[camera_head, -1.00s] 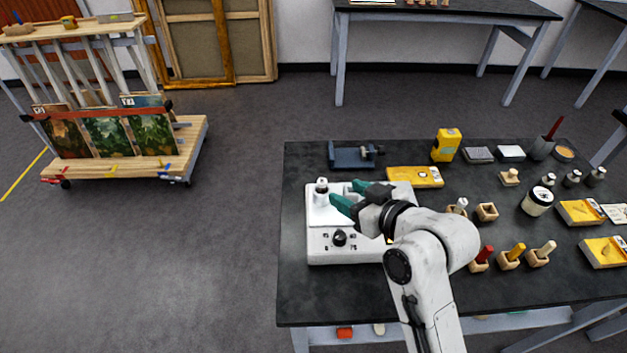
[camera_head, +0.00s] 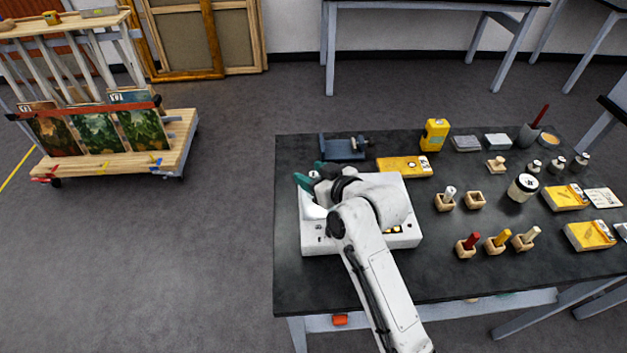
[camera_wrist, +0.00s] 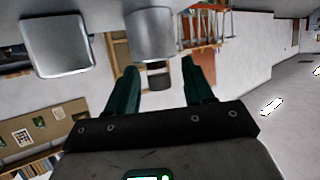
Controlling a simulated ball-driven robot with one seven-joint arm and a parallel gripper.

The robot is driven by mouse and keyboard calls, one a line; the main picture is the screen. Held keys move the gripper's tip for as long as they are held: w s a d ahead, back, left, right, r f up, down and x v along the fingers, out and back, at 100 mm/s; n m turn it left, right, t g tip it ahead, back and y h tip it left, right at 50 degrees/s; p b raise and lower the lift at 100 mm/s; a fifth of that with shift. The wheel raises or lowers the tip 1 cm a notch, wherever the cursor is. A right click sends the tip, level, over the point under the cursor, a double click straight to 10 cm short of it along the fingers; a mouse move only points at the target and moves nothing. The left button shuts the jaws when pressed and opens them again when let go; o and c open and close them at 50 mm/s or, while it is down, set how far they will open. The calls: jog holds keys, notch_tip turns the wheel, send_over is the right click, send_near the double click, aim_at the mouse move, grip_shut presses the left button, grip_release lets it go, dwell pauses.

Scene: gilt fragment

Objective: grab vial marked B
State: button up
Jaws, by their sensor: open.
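A small pale vial with a dark cap stands at the left of the white bench device (camera_head: 408,238); in the head view only its top (camera_head: 318,165) shows, behind my fingers. I cannot read its mark. My gripper (camera_head: 304,180), with green fingers, reaches left over the device at this vial. In the wrist view my gripper (camera_wrist: 160,82) has its fingers apart, with a grey capped cylinder (camera_wrist: 152,36) seen in the gap, apparently the vial. Contact cannot be told. More small dark-capped vials (camera_head: 557,164) stand at the back right, their marks too small to read.
On the black table (camera_head: 470,285) are a yellow box (camera_head: 434,135), a blue metal fixture (camera_head: 343,149), a flat yellow pack (camera_head: 404,166), wooden holders (camera_head: 496,243) and a white-labelled jar (camera_head: 522,187). A cart with paintings (camera_head: 120,150) stands left.

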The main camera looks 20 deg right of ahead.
grip_shut()
dwell(0.5)
